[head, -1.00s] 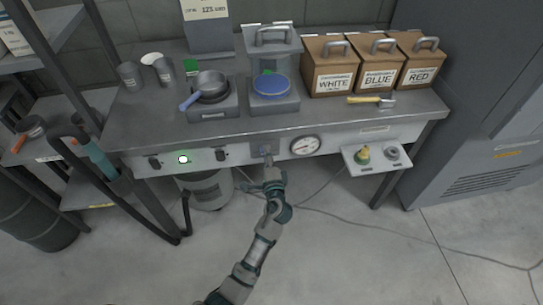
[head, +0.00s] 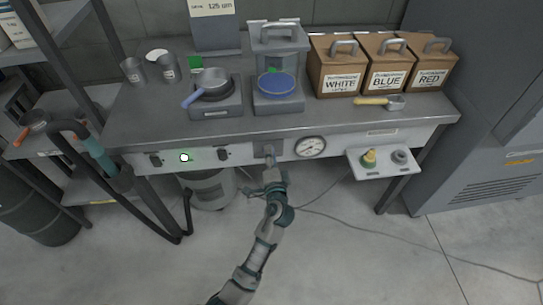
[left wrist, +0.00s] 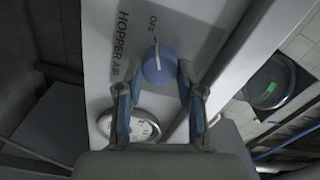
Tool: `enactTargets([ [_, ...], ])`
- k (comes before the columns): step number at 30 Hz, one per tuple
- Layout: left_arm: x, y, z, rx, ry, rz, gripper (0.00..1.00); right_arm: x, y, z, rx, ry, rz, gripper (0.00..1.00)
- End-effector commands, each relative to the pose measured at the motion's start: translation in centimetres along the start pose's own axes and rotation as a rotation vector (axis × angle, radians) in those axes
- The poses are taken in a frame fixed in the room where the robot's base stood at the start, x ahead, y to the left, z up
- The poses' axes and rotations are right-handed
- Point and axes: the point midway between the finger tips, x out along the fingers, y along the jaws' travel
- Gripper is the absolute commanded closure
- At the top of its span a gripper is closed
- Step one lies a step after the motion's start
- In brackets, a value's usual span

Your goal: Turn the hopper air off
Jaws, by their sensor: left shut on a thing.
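The hopper air knob (left wrist: 159,66) is a round blue knob with a white pointer line, on the panel marked "HOPPER AIR" (left wrist: 123,45). In the left wrist view its line points toward the "OFF" mark. My left gripper (left wrist: 159,85) has its two fingers on either side of the knob and is shut on it. In the head view my left gripper (head: 270,160) is at the front panel of the bench, just left of the pressure gauge (head: 310,146), and covers most of the knob. My right gripper is not in view.
A green light (head: 184,157) glows on the panel between dark switches. A small shelf (head: 372,170) with fittings juts out to the right. Boxes marked WHITE (head: 338,84), BLUE (head: 387,80) and RED (head: 430,78) stand on the bench (head: 330,112). A hose hangs at left.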

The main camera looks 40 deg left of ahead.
Motion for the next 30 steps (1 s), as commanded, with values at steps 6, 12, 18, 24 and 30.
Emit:
enactTargets([
  [6, 0.0, 0.7, 0.5, 0.006, -0.01, 0.01, 0.37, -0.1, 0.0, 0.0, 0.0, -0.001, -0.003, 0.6],
  [12, 0.0, 0.3, 0.3, 0.004, -0.006, 0.005, 0.37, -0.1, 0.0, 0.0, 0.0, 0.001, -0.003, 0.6],
  [18, -1.2, 0.3, 0.1, 0.003, -0.002, 0.005, 0.37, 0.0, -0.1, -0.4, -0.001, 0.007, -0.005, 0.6],
  [24, -5.4, 0.5, 0.2, 0.002, -0.004, 0.008, 0.37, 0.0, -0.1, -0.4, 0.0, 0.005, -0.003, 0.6],
  [30, -9.5, 0.5, 0.3, 0.003, -0.007, 0.01, 0.37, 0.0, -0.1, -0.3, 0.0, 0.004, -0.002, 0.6],
])
